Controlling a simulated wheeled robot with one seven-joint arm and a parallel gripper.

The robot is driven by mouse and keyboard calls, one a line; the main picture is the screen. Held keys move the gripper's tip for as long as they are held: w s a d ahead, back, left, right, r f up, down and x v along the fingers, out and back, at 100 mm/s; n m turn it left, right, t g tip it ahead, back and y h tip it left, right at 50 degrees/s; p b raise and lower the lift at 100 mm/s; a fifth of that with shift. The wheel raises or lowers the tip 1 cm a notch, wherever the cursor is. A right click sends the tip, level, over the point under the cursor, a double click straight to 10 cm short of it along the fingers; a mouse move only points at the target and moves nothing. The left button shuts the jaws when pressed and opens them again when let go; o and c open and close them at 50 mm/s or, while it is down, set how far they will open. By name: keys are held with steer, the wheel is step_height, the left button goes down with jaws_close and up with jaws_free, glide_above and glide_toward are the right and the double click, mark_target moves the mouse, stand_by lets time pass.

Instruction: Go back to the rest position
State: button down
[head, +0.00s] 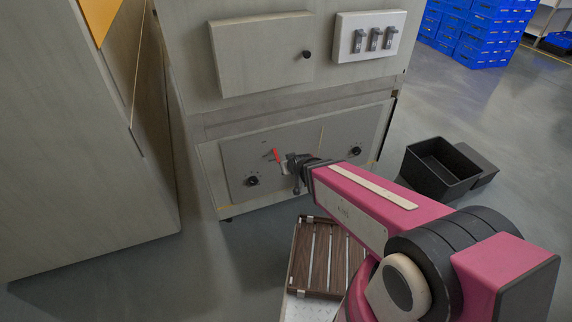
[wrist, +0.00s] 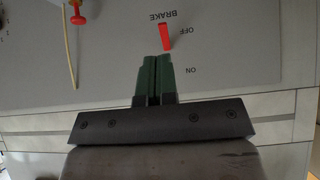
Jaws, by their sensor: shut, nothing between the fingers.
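My gripper (wrist: 157,56) is shut and empty in the wrist view, its two green fingers together. The fingertips are just below a red brake lever (wrist: 164,36) on a grey panel, close to it; I cannot tell whether they touch. The panel bears the words BRAKE, OFF and ON. In the head view my arm reaches forward to the lower panel (head: 235,165) of the cabinet, with my gripper (head: 286,163) beside the red lever (head: 277,154). My wrist partly hides the middle of that panel.
The cabinet has a closed door (head: 262,58) and a white plate with switches (head: 368,36) above. Black knobs (head: 253,181) sit on the lower panel. A slatted brown rack (head: 318,262) lies below my arm. A black bin (head: 437,168) and blue crates (head: 475,38) stand right.

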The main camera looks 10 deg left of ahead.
steer(key=shift+s+d, duration=0.2)
steer(key=shift+s, duration=0.1)
steer(key=shift+r, duration=0.1)
steer(key=s+d+r+m+g+h, duration=0.1)
steer(key=d+r+m+g, duration=0.1)
steer(key=d, duration=0.8)
steer(key=s+d+r+m+g+h, duration=0.1)
steer(key=d+r+m+g+h, duration=0.1)
steer(key=d, duration=0.9)
steer(key=s+d+r+m+g+h, duration=0.1)
steer(key=d+g, duration=0.3)
steer(key=d, duration=0.6)
steer(key=shift+d+r+m+h, duration=0.15)
steer(key=shift+r+m+h, duration=0.25)
steer(key=shift+r+m, duration=0.25)
